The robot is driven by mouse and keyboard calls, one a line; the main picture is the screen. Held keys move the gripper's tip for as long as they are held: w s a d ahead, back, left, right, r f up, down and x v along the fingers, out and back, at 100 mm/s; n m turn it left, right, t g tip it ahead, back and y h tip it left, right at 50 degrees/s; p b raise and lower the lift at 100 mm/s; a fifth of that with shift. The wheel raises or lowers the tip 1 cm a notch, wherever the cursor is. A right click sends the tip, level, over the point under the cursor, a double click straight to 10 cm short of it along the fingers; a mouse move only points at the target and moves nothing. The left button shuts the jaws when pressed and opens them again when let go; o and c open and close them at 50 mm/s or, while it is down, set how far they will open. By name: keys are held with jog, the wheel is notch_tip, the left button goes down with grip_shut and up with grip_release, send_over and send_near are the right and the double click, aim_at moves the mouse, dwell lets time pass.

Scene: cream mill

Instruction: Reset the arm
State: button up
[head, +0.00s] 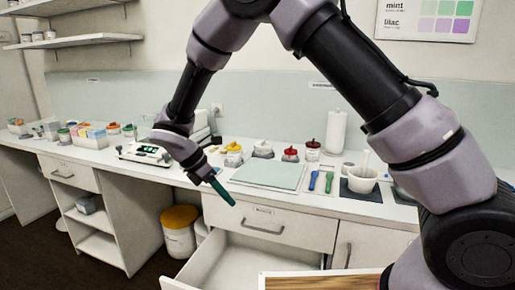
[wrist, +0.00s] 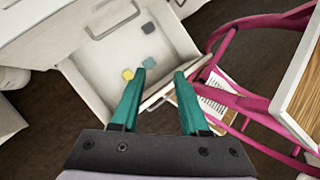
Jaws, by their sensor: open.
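My gripper (head: 223,191) hangs at the end of my arm in the head view, in front of the counter and above the pulled-out drawer. In the wrist view its two teal fingers (wrist: 160,88) stand apart with nothing between them. The open drawer (wrist: 88,88) lies beyond the fingers in the wrist view, and its front part also shows in the head view (head: 205,262). Inside it are a yellow piece (wrist: 128,74), a pale blue piece (wrist: 149,63) and a grey piece (wrist: 148,28).
The counter holds a pale green mat (head: 268,175), a mortar (head: 362,180), a paper roll (head: 336,132), a scale (head: 146,152) and several jars. A yellow-lidded bucket (head: 180,228) stands below. A pink frame (wrist: 262,104) and a wood-topped surface (wrist: 302,95) are at right in the wrist view.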

jog(key=w+d+r+m+y, duration=0.2)
jog(key=d+r+m+y, duration=0.4)
jog(key=d+r+m, duration=1.1)
jog(key=s+d+r+m+t+y, duration=0.1)
jog(key=s+d+r+m+t, duration=0.2)
jog(key=s+d+r+m, duration=0.2)
jog(key=s+d+r+m+t+y, duration=0.1)
jog(key=s+d+r+m, duration=0.5)
jog(key=d, duration=0.6)
jog(key=shift+r+m+t, duration=0.4)
jog(key=shift+r+t, duration=0.45)
jog(key=shift+t, duration=0.05)
